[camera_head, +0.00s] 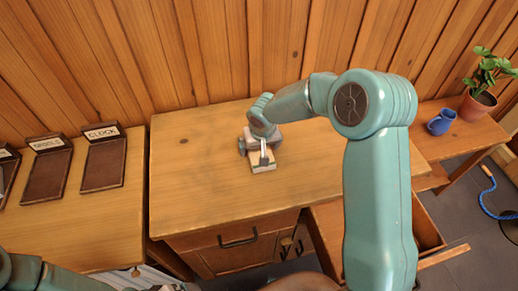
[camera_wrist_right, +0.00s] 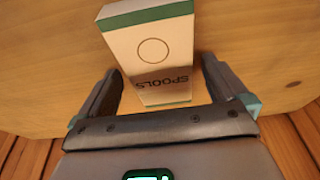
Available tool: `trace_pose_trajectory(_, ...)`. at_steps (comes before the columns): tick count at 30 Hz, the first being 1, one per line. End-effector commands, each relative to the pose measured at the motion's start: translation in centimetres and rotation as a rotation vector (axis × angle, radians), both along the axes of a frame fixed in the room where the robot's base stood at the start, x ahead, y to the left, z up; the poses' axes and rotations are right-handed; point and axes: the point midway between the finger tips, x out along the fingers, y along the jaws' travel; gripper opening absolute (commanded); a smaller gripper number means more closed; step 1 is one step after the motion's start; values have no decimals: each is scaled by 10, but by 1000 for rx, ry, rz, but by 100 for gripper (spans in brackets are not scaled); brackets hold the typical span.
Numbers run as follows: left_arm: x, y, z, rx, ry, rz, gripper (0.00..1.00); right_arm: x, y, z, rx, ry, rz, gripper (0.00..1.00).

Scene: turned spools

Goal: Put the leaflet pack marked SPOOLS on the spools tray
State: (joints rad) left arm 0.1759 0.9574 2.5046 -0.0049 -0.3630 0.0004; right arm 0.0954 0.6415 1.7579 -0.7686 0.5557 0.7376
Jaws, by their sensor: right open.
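The leaflet pack (camera_wrist_right: 150,52) is a white block with green ends, a printed circle and the word SPOOLS. It lies on the wooden desk; in the head view the pack (camera_head: 263,165) shows partly under my right gripper (camera_head: 263,153). In the right wrist view my right gripper (camera_wrist_right: 162,95) is open, its fingers on either side of the pack's near end. I cannot tell whether they touch it. The spools tray (camera_head: 47,175) is dark brown with a SPOOLS label, on the left table. My left gripper is not in view; part of my left arm shows at bottom left.
The CLOCK tray (camera_head: 103,165) stands right of the spools tray, and another tray (camera_head: 8,172) is cut off at the left edge. A narrow gap separates the left table (camera_head: 75,235) from the desk (camera_head: 190,165). A blue mug (camera_head: 440,122) and potted plant (camera_head: 480,100) stand far right.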

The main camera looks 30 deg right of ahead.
Motion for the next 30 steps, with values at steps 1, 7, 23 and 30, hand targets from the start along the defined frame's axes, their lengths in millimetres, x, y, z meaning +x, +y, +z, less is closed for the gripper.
trace_pose_trajectory(1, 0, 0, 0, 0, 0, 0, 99, 1, 0, -1, 0, 0, 0, 100)
trace_pose_trajectory(7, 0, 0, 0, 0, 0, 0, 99, 1, 0, -2, 0, -1, 0, 97)
trace_pose_trajectory(23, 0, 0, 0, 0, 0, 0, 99, 1, 0, 3, -1, -3, 0, 39)
trace_pose_trajectory(30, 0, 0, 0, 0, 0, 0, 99, 2, -1, 39, -2, -9, -1, 39)
